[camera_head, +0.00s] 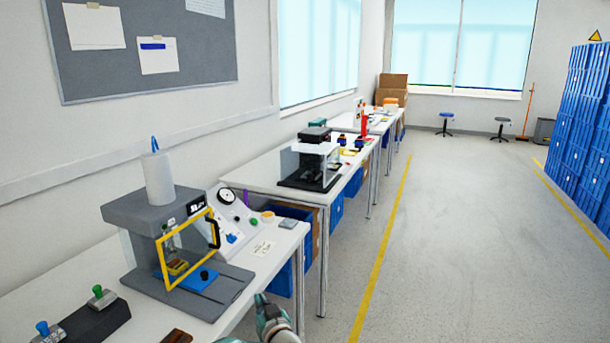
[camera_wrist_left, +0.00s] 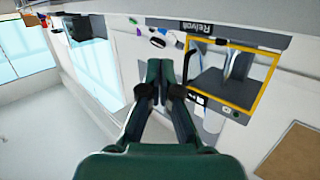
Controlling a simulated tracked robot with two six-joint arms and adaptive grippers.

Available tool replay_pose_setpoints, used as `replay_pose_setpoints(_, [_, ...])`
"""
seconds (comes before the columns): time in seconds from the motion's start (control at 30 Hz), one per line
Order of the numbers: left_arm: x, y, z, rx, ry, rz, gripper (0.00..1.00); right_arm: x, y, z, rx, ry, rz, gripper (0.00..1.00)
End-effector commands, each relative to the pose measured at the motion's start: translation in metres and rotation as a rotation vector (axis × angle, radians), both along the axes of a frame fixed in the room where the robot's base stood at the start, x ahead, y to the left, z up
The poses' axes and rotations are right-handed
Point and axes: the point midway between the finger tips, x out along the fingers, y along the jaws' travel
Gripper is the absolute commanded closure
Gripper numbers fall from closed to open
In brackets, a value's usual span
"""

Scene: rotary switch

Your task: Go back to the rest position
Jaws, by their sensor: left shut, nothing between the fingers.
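My left gripper (camera_head: 262,299) shows at the bottom edge of the head view, in front of the first bench and apart from the machine on it. In the left wrist view the two dark green fingers (camera_wrist_left: 159,78) are together with nothing held between them. The sloped white control panel (camera_head: 232,218) carries a round black-and-white gauge (camera_head: 227,196) and several coloured knobs. The panel also shows in the left wrist view (camera_wrist_left: 150,33), beyond the fingertips. I cannot tell which knob is the rotary switch. My right gripper is in neither view.
A grey machine (camera_head: 148,208) with a yellow-framed guard (camera_head: 161,262) stands on the first white bench. A dark box with green and blue knobs (camera_head: 94,319) lies at the front left. More benches line the wall. The floor (camera_head: 440,240) to the right is clear, with blue crates (camera_head: 590,130) beyond.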

Motion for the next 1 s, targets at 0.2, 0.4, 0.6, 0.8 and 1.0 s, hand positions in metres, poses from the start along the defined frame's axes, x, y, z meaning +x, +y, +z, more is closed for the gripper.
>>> replay_pose_setpoints(0.2, [-0.050,0.018,-0.090,-0.122,0.260,-0.195,1.00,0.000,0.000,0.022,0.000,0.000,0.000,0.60])
replay_pose_setpoints(0.4, [-0.172,0.024,-0.177,-0.348,0.637,-0.342,1.00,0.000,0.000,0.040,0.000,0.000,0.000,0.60])
replay_pose_setpoints(0.6, [-0.315,0.021,-0.208,-0.570,0.991,-0.392,1.00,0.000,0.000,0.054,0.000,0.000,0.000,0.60])
replay_pose_setpoints(0.8, [-0.407,0.016,-0.203,-0.705,1.209,-0.396,1.00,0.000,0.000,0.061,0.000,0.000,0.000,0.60])
replay_pose_setpoints(1.0, [-0.433,0.011,-0.200,-0.740,1.273,-0.396,1.00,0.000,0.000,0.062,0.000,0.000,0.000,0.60])
